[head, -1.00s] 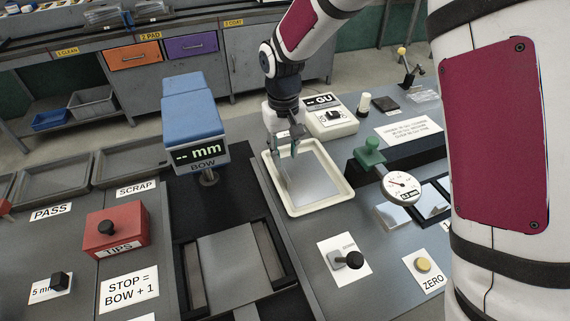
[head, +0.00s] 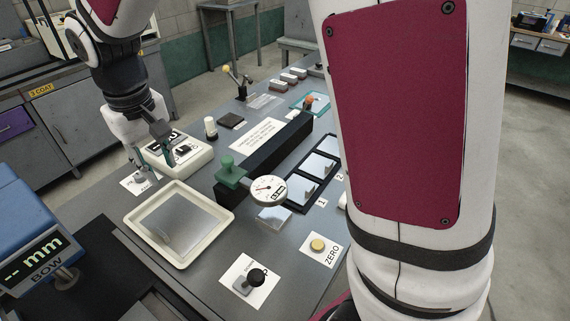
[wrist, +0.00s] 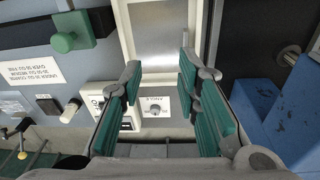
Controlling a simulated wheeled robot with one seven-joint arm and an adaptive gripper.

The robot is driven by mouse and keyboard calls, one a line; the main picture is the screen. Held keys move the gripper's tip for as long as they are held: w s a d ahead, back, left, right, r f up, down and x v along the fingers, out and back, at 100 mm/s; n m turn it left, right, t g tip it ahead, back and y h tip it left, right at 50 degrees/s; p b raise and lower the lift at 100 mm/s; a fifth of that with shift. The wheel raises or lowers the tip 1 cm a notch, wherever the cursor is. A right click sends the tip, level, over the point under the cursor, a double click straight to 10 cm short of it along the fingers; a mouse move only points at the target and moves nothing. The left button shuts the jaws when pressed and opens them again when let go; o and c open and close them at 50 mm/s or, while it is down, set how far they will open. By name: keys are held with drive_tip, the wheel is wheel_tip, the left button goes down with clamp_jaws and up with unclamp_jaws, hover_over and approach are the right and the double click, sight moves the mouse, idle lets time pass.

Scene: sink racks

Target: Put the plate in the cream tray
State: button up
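The plate, a flat grey metal sheet (head: 178,224), lies inside the cream tray (head: 228,213) in the head view. The wrist view shows the bare metal plate (wrist: 168,42) within the cream tray's rim (wrist: 128,40) at the top. My gripper (head: 154,166) hangs beyond the tray's far edge in the head view, beside the cream GU box. In the wrist view my gripper (wrist: 158,82) has its green-padded fingers wide apart, with nothing between them. It is clear of the plate.
The cream GU box (head: 188,152) stands behind the tray. A dial gauge (head: 268,190) and green-knobbed dark fixture (head: 232,178) are to its right. A blue BOW readout (head: 25,235) is at front left. A black-knobbed lever (head: 256,277) and yellow ZERO button (head: 318,244) stand in front.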

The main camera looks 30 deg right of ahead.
drive_tip(key=s+d+r+m+t, duration=0.2)
drive_tip(key=s+d+r, duration=0.6)
drive_tip(key=s+d, duration=0.15)
drive_tip(key=s+d+m+t, duration=0.1)
drive_tip(key=s+d, duration=0.4)
drive_tip(key=s, duration=0.7)
drive_tip(key=shift+s+m+t, duration=0.3)
drive_tip(key=shift+s+t, duration=0.05)
drive_tip(key=shift+t, duration=0.05)
